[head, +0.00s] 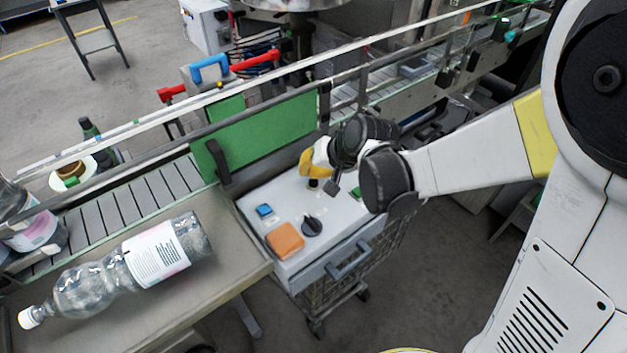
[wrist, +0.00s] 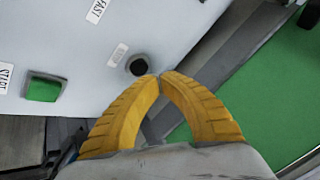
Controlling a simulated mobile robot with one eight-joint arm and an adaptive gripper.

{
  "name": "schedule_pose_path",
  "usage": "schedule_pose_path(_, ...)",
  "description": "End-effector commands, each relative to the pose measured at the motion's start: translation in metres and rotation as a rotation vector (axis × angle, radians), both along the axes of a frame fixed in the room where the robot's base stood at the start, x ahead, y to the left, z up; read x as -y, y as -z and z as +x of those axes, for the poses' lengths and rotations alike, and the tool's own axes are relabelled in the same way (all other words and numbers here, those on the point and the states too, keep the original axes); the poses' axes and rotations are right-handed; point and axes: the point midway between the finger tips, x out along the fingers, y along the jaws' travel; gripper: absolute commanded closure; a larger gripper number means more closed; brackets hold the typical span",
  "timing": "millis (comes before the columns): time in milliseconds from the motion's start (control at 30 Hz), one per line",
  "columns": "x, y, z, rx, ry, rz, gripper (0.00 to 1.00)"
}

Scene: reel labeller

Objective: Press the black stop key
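The black stop key (wrist: 138,65) is a small round dark button on the white control panel (wrist: 60,30) in the wrist view. A small label beside it is too faint to read surely. My gripper (wrist: 159,77) has its yellow fingers together at the tips, with nothing between them. The tips appear right beside the key's lower right edge; I cannot tell whether they touch it. In the head view my gripper (head: 311,176) is over the panel's far side, and the black key (head: 313,184) shows just below the yellow fingers.
A green key (wrist: 44,88) marked START is on the same panel. The head view also shows a blue key (head: 264,210), a black knob (head: 312,227) and an orange block (head: 285,241) there. A green board (head: 262,132) stands behind; a bottle (head: 130,263) lies left.

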Motion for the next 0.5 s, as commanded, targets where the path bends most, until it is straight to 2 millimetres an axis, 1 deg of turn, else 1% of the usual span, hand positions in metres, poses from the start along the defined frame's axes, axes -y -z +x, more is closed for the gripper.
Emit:
schedule_pose_path(400,0.000,-0.042,0.000,0.000,0.000,0.000,1.00)
schedule_pose_path(500,0.000,-0.049,0.000,0.000,0.000,0.000,1.00)
